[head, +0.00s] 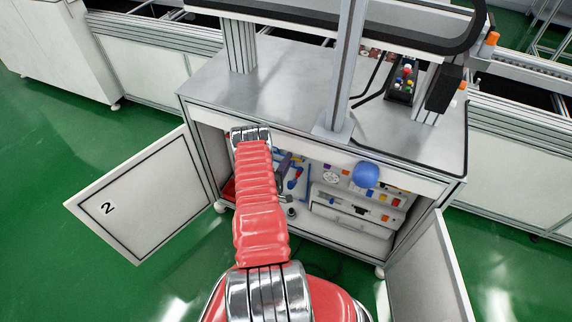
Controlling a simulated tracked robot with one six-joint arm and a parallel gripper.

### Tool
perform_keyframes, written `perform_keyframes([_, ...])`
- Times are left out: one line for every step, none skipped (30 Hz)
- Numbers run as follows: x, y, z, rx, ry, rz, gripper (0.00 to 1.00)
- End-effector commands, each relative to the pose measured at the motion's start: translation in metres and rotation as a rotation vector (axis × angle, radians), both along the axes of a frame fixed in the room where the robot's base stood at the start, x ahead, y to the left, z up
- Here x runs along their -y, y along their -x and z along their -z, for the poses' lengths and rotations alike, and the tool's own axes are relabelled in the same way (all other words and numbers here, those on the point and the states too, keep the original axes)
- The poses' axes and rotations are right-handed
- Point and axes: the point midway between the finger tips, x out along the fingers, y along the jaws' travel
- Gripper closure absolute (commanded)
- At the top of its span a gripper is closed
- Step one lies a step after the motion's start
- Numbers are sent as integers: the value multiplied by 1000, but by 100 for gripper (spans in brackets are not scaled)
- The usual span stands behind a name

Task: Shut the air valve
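My red arm reaches from the bottom of the head view up to the open cabinet (325,146) and covers the left part of its opening. My gripper cannot be made out; the arm hides that area. Just right of the arm, inside the cabinet, are small blue pipe-like fittings (304,178) with red parts among them. The air valve may be among these, but they are too small and too covered to tell which part it is or how its handle stands.
The cabinet's left door (150,190), marked 2, and right door (428,275) stand open. A blue round object (365,174) and a panel with coloured parts (362,198) are inside to the right. A post (345,75) rises from the metal top. Green floor lies free at left.

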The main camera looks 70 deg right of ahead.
Motion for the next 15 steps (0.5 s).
perform_keyframes([-1,0,0,0,0,0,70])
perform_keyframes([-3,0,0,0,-1,0,70])
perform_keyframes([-5,-1,0,-1,-1,0,70])
perform_keyframes([-7,-1,0,0,-1,0,70])
perform_keyframes([-10,-2,1,0,-1,0,70])
perform_keyframes([-14,-2,1,0,-2,0,70])
perform_keyframes([-18,-2,1,0,-2,-1,70])
perform_keyframes([-22,-3,1,-1,-2,-1,70])
perform_keyframes([-28,-4,1,-1,-2,-2,70])
perform_keyframes([-33,-4,1,-2,-3,-2,70])
perform_keyframes([-38,-5,1,-2,-3,-2,70])
perform_keyframes([-44,-6,1,-1,-2,-2,70])
perform_keyframes([-50,-6,1,-2,-3,-3,70])
perform_keyframes([-55,-7,1,-2,-3,-3,70])
perform_keyframes([-62,-7,1,-2,-2,-3,70])
